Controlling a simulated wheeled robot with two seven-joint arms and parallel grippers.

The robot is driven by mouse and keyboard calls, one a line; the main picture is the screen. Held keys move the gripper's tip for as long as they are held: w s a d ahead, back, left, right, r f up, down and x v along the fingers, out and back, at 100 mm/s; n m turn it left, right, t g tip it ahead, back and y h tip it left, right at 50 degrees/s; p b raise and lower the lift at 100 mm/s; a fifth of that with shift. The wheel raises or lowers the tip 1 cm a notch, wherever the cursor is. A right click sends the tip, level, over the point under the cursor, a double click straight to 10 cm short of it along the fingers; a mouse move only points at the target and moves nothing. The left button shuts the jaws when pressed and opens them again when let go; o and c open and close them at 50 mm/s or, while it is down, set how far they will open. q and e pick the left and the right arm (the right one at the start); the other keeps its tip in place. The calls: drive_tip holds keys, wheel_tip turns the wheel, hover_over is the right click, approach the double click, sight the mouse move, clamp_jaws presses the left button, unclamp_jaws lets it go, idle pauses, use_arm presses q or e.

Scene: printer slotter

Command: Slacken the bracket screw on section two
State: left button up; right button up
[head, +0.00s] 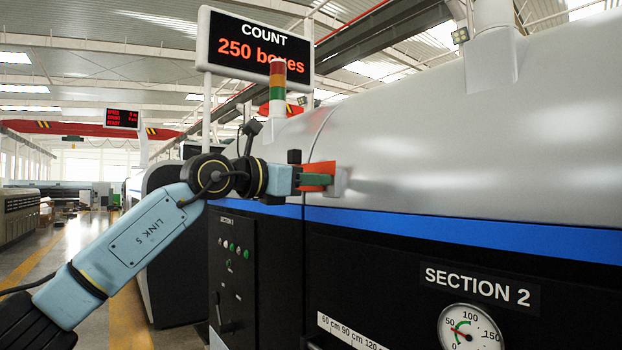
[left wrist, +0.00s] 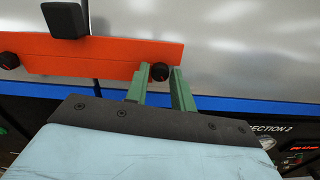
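The orange bracket plate (left wrist: 110,57) sits against the grey machine housing, with a black round screw head near each end. The right screw head (left wrist: 160,71) shows between the two green fingertips of my left gripper (left wrist: 160,76). The fingers are apart and flank it closely; I cannot tell whether they touch it. The left screw head (left wrist: 8,60) is clear of the gripper. In the head view, my left gripper (head: 322,179) is up against the orange bracket (head: 321,168) and hides its screws. My right gripper is not in view.
A black block (left wrist: 65,19) stands above the bracket's left part. The SECTION 2 label (head: 480,287) and a round gauge (head: 471,328) are on the dark panel below the blue stripe (head: 470,234). The aisle at left is open.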

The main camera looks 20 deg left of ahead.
use_arm(q)
clamp_jaws()
drive_tip(key=shift+f+n+b, duration=0.1)
drive_tip(key=shift+n+b, duration=6.35)
drive_tip(key=shift+n, duration=7.25)
